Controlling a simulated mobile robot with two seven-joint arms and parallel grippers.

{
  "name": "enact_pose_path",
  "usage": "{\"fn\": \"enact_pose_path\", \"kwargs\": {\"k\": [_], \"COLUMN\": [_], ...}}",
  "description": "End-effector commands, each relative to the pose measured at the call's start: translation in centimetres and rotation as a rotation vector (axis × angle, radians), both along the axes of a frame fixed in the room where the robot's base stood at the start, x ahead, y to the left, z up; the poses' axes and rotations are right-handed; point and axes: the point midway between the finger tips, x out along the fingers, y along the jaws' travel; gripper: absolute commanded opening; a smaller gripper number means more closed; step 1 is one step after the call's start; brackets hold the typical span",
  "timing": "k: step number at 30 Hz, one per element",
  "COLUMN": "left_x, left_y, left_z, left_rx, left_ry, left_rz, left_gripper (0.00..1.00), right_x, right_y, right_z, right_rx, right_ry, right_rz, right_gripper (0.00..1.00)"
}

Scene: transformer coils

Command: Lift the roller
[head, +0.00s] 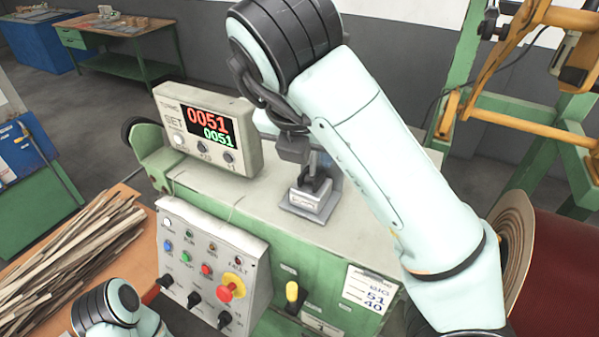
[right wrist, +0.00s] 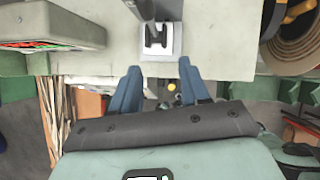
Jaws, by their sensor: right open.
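I cannot tell for certain which part is the roller. A small pale block with a dark slotted fitting (head: 312,195) stands on the machine top, and an upright rod rises from it. The block also shows in the right wrist view (right wrist: 160,42), at the top middle. My right arm reaches over the machine from the lower right and hides part of this area. My right gripper (right wrist: 158,78) is open, its two blue fingers apart with nothing between them, on the near side of the block. Part of my left arm shows at the lower left of the head view; its gripper is out of view.
A counter box (head: 209,130) reading 0051 stands left of the block. A control panel with buttons (head: 212,265) is on the machine's front. A dark red drum (head: 565,265) lies at the right. Wooden strips (head: 65,255) lie on a table at the left.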

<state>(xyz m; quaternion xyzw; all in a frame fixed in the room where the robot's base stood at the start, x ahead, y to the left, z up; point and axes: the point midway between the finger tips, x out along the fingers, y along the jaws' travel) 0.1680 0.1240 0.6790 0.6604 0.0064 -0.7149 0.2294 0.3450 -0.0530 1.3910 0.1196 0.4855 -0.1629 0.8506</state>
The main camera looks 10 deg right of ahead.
Motion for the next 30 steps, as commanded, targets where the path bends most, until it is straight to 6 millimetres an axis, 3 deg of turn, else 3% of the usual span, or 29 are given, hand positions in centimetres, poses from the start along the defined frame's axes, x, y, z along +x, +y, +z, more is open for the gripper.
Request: {"fn": "enact_pose_path", "kwargs": {"k": [3,10,30], "left_x": [0.0,0.3,0.3], "left_y": [0.0,0.0,0.0], "left_z": [0.0,0.3,0.3], "left_rx": [0.0,0.0,0.0], "left_ry": [0.0,-0.004,-0.004], "left_rz": [0.0,0.0,0.0], "left_gripper": [0.0,0.0,0.0], "right_x": [-2.4,-4.7,-5.1], "right_y": [0.8,1.7,1.8], "right_z": [0.1,0.1,0.0], "right_rx": [-0.002,0.0,0.0], "right_ry": [-0.003,-0.002,0.0], "right_rz": [0.004,0.003,0.001], "right_gripper": [0.46,0.46,0.46]}}
